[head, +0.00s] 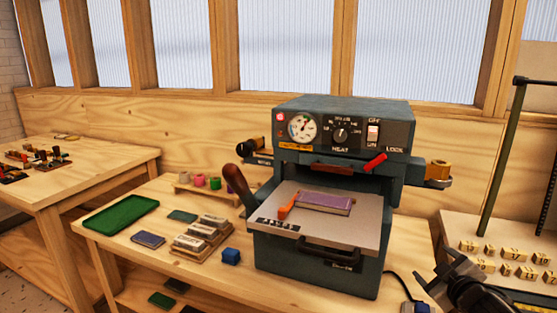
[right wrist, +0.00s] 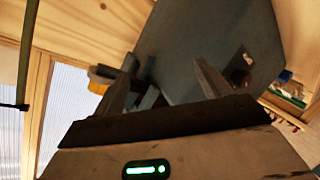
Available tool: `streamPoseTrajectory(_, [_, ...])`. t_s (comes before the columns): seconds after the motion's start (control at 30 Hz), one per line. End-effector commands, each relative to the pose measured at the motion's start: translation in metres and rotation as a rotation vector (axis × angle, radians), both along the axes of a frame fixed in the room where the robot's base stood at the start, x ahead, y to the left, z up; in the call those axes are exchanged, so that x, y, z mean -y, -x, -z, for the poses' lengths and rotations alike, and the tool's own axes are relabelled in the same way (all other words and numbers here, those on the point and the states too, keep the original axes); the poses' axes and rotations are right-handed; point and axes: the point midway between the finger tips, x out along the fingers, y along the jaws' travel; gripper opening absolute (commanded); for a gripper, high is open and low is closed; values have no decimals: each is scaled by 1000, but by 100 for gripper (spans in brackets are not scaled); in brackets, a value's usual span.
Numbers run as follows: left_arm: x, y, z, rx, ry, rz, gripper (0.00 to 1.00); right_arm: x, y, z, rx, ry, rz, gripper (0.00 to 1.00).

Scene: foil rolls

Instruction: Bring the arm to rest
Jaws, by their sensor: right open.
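My right gripper (head: 446,272) is at the lower right of the head view, in front of and to the right of the hot press (head: 345,130). Its jaws are apart, with nothing seen between them. In the right wrist view the two fingers of the gripper (right wrist: 162,85) stand apart, with the dark side of a large body, likely the press (right wrist: 215,35), behind them. My left gripper is not in view.
Foil rolls (head: 199,180) stand on a wooden rack left of the press. Numbered wooden blocks (head: 506,268) and a dark green post (head: 499,160) are at right.

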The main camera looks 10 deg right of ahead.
Motion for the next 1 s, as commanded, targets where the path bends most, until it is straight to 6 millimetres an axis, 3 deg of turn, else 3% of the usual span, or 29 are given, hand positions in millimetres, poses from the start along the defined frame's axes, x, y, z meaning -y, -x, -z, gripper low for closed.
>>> streamPoseTrajectory(0.03, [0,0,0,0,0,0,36,-22,12,27,-37,-42,-21,76])
streamPoseTrajectory(0.1, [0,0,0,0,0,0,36,-54,31,60,-82,-102,-49,76])
streamPoseTrajectory(0.3, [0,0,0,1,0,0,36,-158,110,141,-221,-318,-108,76])
streamPoseTrajectory(0.4, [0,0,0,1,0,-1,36,-208,155,166,-282,-437,-115,76])
streamPoseTrajectory(0.53, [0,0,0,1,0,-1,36,-261,206,179,-343,-574,-104,76])
streamPoseTrajectory(0.7, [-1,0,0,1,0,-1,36,-296,241,181,-382,-680,-80,76])
streamPoseTrajectory(1.0, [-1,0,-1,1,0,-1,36,-303,247,181,-388,-699,-75,76])
